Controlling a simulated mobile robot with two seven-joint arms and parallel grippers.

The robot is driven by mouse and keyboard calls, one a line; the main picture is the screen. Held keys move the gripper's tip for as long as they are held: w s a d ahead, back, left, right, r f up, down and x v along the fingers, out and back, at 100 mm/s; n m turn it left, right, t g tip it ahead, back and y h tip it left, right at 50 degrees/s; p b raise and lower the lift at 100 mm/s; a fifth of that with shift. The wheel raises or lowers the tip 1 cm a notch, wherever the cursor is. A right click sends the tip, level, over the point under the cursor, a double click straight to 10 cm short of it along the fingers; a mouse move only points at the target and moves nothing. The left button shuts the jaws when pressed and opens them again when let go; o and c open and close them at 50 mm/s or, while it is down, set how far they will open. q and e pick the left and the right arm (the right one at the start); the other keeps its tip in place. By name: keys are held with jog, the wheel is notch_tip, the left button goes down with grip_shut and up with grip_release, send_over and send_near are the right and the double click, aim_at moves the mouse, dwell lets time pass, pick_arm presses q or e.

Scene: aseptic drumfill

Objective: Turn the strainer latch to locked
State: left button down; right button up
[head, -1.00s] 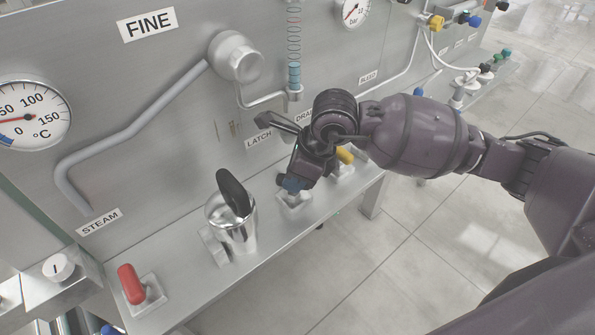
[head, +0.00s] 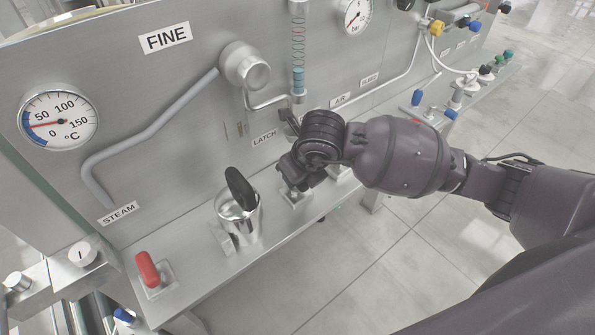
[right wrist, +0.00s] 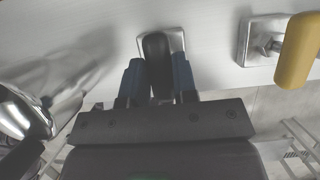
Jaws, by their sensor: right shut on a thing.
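The strainer latch is a dark handle (right wrist: 156,62) on a small metal plate (right wrist: 175,40), seen in the right wrist view. The LATCH label (head: 264,139) is on the panel above it in the head view. My right gripper (right wrist: 157,80) has its blue fingertips on either side of the handle and is shut on it. In the head view my right gripper (head: 294,184) is low over the ledge and hides most of the latch. My left gripper is not in view.
A red handle (head: 147,269) is further left on the ledge (head: 205,285). A yellow handle (right wrist: 298,50) sits right of the latch. Open floor lies in front of the ledge.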

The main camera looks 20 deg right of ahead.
dwell(0.5)
jog(key=o, duration=0.9)
jog(key=shift+r, duration=0.1)
jog(key=v, duration=1)
jog(key=shift+s+r+p, duration=0.1)
jog(key=shift+r+p, duration=0.2)
jog(key=shift+p, duration=0.1)
